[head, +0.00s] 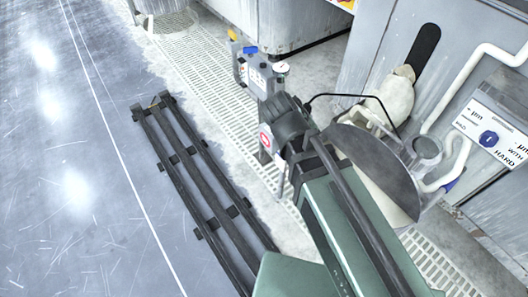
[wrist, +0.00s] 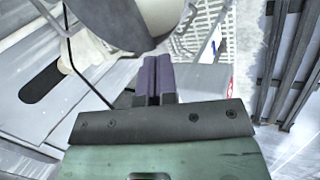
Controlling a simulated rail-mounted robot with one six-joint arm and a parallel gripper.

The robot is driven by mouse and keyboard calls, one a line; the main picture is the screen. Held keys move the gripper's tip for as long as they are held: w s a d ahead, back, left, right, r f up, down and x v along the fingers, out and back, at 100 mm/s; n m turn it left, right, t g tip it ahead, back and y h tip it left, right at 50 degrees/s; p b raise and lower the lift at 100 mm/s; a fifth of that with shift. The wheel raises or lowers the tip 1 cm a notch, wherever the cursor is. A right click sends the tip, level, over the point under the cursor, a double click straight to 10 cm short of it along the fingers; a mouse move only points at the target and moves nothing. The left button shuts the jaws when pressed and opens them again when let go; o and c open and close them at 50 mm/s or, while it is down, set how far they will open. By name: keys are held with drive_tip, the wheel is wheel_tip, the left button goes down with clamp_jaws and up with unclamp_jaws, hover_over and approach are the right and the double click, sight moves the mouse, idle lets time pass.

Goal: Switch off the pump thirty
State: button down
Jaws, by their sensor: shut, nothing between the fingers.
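In the wrist view, my gripper (wrist: 157,78) has two dark purple fingers pressed together, with nothing between them. In the head view, my arm covers the middle and I cannot make out the fingertips. A grey pump unit (head: 258,76) stands beyond the arm at the top centre. It has a blue cap (head: 250,50), a yellow part (head: 232,34) and a round gauge (head: 281,68). Its markings are too small to read, so I cannot tell whether it is pump thirty. No switch state can be read.
A labelled panel with a blue knob (head: 489,138) is at the right. A large grey round disc (head: 378,168) and white pipes (head: 480,58) are beside my arm. A dark rail rack (head: 190,165) lies on the floor at left. The floor (head: 60,150) further left is clear.

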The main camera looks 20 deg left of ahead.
drive_tip(key=s+a+f+n+t+h+b, duration=0.25)
drive_tip(key=a+f+n+t+b, duration=0.4)
drive_tip(key=a+f+b, duration=1)
drive_tip(key=s+a+r+t+h+b, duration=0.2)
drive_tip(key=s+r+t+h+b, duration=0.1)
drive_tip(key=r+t+b, duration=0.4)
wheel_tip(320, 180, up, 2)
drive_tip(key=shift+s+a+r+t+b, duration=0.1)
drive_tip(key=shift+s+a+t+b, duration=0.35)
drive_tip(key=shift+t, duration=0.8)
drive_tip(key=shift+s+d+m, duration=0.1)
drive_tip(key=shift+m, duration=0.15)
drive_tip(key=p+x, duration=0.4)
drive_tip(key=x, duration=1)
drive_tip(key=shift+p, duration=0.3)
